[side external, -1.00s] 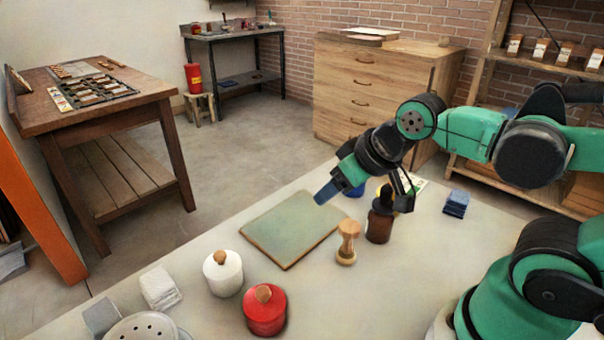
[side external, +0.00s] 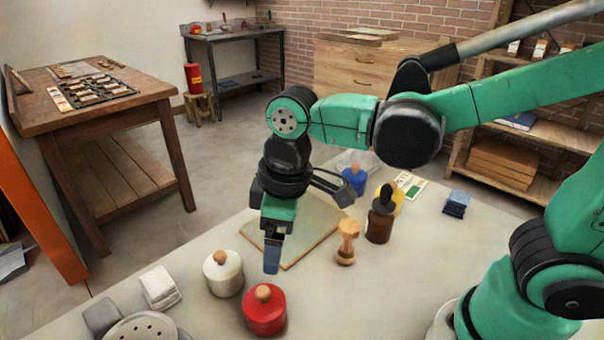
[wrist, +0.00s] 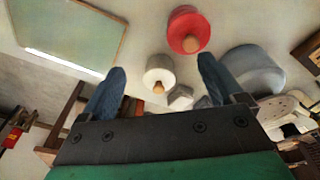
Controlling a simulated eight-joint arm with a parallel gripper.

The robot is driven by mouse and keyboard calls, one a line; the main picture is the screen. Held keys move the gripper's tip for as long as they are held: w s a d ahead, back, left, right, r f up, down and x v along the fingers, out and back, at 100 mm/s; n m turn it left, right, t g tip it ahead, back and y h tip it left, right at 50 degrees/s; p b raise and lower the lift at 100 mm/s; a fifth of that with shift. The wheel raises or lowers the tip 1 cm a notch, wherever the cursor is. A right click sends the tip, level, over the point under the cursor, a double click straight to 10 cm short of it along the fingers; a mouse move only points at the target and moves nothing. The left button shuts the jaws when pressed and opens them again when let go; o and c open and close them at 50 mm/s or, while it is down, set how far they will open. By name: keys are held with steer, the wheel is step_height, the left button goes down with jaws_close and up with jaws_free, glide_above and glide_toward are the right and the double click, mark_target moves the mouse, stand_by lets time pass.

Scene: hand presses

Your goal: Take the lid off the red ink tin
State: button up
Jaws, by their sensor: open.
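The red ink tin (side external: 266,316) stands on the table at the front, with its red lid on and a wooden knob (side external: 263,293) on top. It also shows in the wrist view (wrist: 188,34), near the top, right of centre. My gripper (side external: 271,262) is above and behind the red tin, fingers pointing down, apart from it. In the wrist view the two blue fingers (wrist: 160,82) are spread wide with nothing gripped. A white tin (side external: 223,275) with a wooden knob stands just left of the red tin, also in the wrist view (wrist: 159,78).
A green slab (side external: 315,232) lies behind the gripper. A wooden hourglass-shaped handle (side external: 347,243) and a dark brown bottle (side external: 380,224) stand to the right. A white cloth stack (side external: 159,288) and a perforated round grey item (side external: 142,328) lie left. The table right of the red tin is clear.

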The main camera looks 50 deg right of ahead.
mark_target(263, 290)
steer(key=a+n, duration=0.1)
steer(key=a+f+g, duration=0.1)
steer(key=a+n, duration=0.1)
steer(key=shift+s+a+f+n+g+h, duration=0.3)
steer(key=shift+s+a+h, duration=0.1)
steer(key=shift+f, duration=2.8)
jaws_close()
